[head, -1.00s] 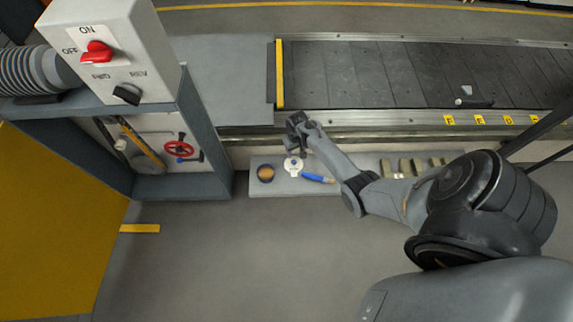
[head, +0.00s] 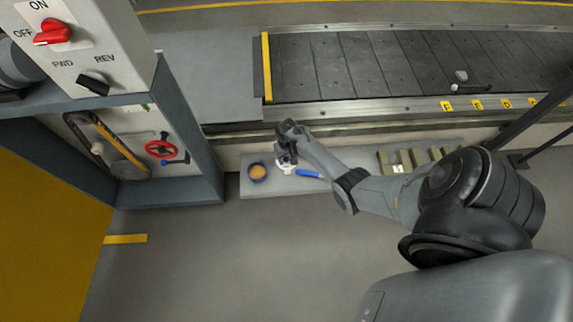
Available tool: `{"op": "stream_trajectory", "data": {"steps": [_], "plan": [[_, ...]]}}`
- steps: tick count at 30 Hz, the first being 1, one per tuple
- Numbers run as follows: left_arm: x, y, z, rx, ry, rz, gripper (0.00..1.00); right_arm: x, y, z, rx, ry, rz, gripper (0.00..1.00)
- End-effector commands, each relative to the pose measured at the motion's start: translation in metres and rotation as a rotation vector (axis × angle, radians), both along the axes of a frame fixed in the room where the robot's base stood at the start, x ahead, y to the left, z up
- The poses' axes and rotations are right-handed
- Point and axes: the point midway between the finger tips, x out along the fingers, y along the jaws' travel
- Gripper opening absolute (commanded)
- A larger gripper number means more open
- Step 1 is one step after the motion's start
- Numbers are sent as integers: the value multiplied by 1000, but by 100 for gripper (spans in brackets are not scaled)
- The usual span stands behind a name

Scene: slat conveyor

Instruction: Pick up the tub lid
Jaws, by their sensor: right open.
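The tub lid, a small white disc (head: 284,169), lies on the grey shelf (head: 355,184) below the conveyor. My right gripper (head: 286,160) is directly over it, jaws open, and hides much of it. I cannot tell whether the fingers touch the lid. My left gripper is not in view.
A blue-handled brush (head: 308,173) lies right of the lid, partly under my right arm. Several olive blocks (head: 414,158) stand farther right. The conveyor (head: 350,75) runs behind. A control box (head: 90,45) and a red handwheel (head: 161,149) are left.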

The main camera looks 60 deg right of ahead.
Motion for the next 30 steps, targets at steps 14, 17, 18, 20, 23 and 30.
{"op": "stream_trajectory", "data": {"steps": [14,17,18,20,23,30], "plan": [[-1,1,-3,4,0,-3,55,0,0,-3,-1,-2,0,27],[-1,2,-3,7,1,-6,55,0,0,-3,-1,-2,0,11],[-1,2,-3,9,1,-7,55,1,0,-3,-1,-2,0,5],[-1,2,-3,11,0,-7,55,0,0,-3,-1,-2,0,0],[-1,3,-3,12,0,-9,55,0,0,-3,-1,-2,0,0],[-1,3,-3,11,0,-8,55,0,0,-3,-1,-1,0,0]]}}
